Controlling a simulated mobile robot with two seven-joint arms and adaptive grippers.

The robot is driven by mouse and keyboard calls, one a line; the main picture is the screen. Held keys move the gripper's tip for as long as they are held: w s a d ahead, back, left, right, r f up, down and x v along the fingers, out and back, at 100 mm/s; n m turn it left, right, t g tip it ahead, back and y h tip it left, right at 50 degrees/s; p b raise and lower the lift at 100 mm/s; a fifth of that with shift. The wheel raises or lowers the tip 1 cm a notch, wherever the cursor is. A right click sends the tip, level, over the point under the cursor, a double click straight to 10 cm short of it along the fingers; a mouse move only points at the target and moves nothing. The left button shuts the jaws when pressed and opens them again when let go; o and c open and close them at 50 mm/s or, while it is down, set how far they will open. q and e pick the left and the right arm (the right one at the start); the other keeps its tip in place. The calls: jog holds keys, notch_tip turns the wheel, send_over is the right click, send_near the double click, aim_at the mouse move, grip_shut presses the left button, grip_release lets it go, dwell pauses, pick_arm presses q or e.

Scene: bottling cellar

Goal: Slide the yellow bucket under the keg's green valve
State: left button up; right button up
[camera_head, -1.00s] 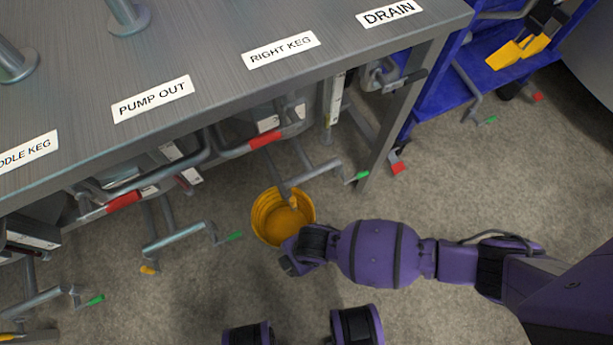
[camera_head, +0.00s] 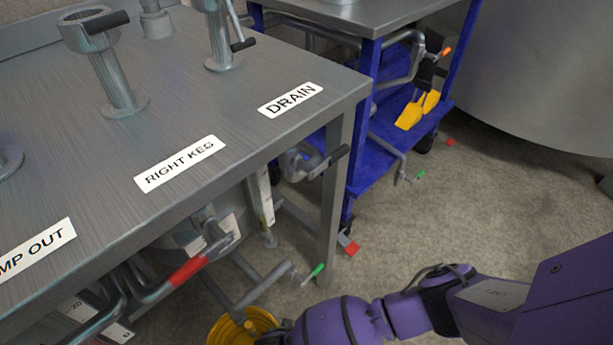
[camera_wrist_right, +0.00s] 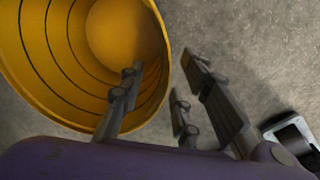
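The yellow bucket (camera_head: 250,320) stands on the floor at the bottom edge of the head view, partly cut off. The right keg's pipe ends in a green valve handle (camera_head: 314,272), up and right of the bucket. The bucket fills the upper left of the right wrist view (camera_wrist_right: 60,45). There my right gripper (camera_wrist_right: 163,62) is open, with one finger over the bucket's inside and the other outside its wall. A gap shows between the outer finger and the wall. My left gripper is not in view.
A grey bench (camera_head: 150,120) with keg labels overhangs the kegs and pipes. Its leg (camera_head: 332,200) stands behind the green valve. A blue cart (camera_head: 365,150) with yellow tools (camera_head: 410,115) stands beyond it. The floor (camera_head: 450,210) on the right is open.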

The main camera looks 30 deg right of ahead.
jog(key=shift+w+a+f+b, duration=0.15)
jog(key=shift+f+b, duration=0.1)
jog(key=shift+f, duration=0.3)
jog(key=shift+w+f+b, duration=0.15)
jog(key=shift+f+b, duration=0.1)
jog(key=shift+f, duration=0.3)
jog(key=shift+w+a+f+b, duration=0.15)
jog(key=shift+f+b, duration=0.1)
jog(key=shift+f, duration=0.3)
jog(key=shift+d, duration=0.1)
grip_shut()
